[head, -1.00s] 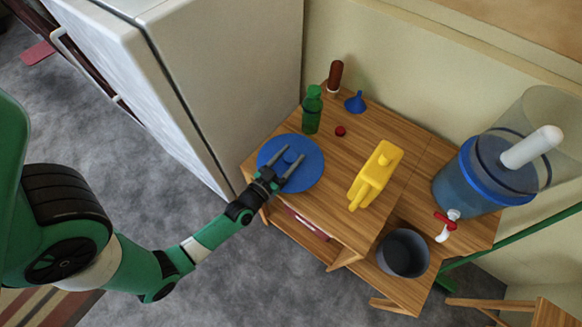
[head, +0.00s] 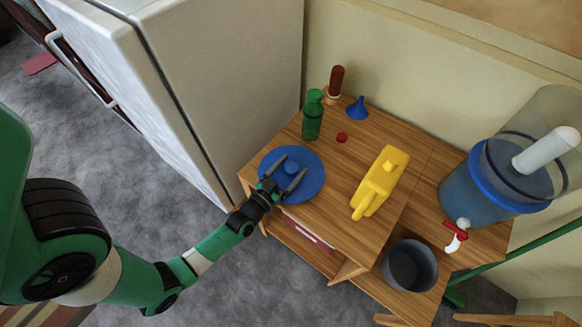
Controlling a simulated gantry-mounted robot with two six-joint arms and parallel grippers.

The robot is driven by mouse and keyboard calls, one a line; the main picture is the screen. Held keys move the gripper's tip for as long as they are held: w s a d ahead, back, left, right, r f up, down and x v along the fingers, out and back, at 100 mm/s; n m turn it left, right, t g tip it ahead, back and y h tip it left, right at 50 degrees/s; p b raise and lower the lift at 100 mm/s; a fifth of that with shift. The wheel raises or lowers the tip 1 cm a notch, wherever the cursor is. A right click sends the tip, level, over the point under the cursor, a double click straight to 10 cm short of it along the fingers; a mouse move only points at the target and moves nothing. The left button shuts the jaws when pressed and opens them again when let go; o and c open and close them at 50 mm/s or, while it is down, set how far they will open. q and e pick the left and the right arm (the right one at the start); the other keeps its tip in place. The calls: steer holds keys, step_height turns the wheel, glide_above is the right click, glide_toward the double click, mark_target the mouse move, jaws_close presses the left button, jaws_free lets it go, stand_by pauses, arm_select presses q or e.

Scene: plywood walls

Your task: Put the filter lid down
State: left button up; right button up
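The filter lid (head: 311,183) is a round blue disc with a small raised knob (head: 291,167) at its centre. It lies flat on the wooden table, near the table's left end. My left gripper (head: 286,180) is over the lid's near side with its fingers apart. The fingertips point toward the knob and do not appear closed on it. Whether they touch the lid I cannot tell. The water filter (head: 478,185), a blue container with a clear upper part, a white cylinder and a red-handled tap, stands at the right. My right gripper is not in view.
A green bottle (head: 312,118), a brown-topped bottle (head: 335,82), a blue funnel (head: 358,108) and a red cap (head: 342,137) stand behind the lid. A yellow jug (head: 379,183) is to its right. A dark bucket (head: 409,266) is at the lower right. A white fridge (head: 225,80) borders the left.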

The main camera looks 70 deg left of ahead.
arm_select(q)
steer(key=shift+r, duration=0.25)
steer(key=shift+s+d+p, duration=0.15)
steer(key=shift+s+p, duration=0.1)
steer(key=shift+p, duration=0.1)
steer(key=p+v, duration=0.2)
steer(key=v, duration=0.9)
steer(key=shift+s+p, duration=0.25)
steer(key=shift+p, duration=0.1)
steer(key=shift+w, duration=0.1)
